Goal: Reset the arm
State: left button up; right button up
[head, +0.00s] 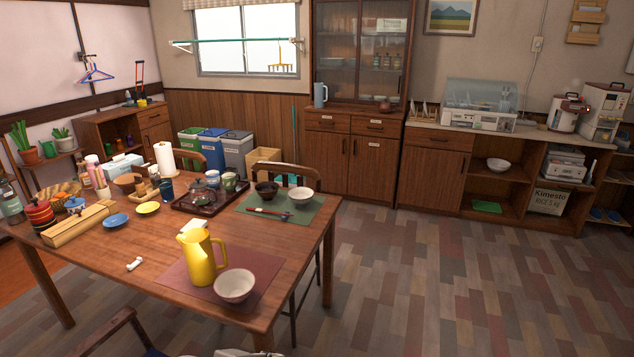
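Neither of my grippers can be made out in the head view. A small pale shape shows at the bottom edge, and I cannot tell what it is. The dish dryer (478,120) stands on the counter (530,133) against the back wall, with a clear cover above its white base. It is far from me, across the room.
A wooden table (130,250) stands close at the left, with a yellow pitcher (201,258), a white bowl (234,286), a tray (184,206) and small dishes. A chair (112,328) is at the bottom left. The floor (450,280) at the right is clear.

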pick_arm(q)
jog(key=s+a+f+n+t+y, duration=0.1)
jog(key=s+a+f+n, duration=0.2)
jog(key=s+n, duration=0.2)
jog(key=s+a+f+n+t+y, duration=0.1)
jog(key=s+a+f+n, duration=0.2)
jog(key=s+n, duration=0.3)
jog(key=s+a+f+n+t+y, duration=0.1)
jog(key=s+a+f+n, duration=0.2)
jog(key=s+n, duration=0.3)
jog(key=s, duration=0.3)
jog(key=shift+a, duration=0.35)
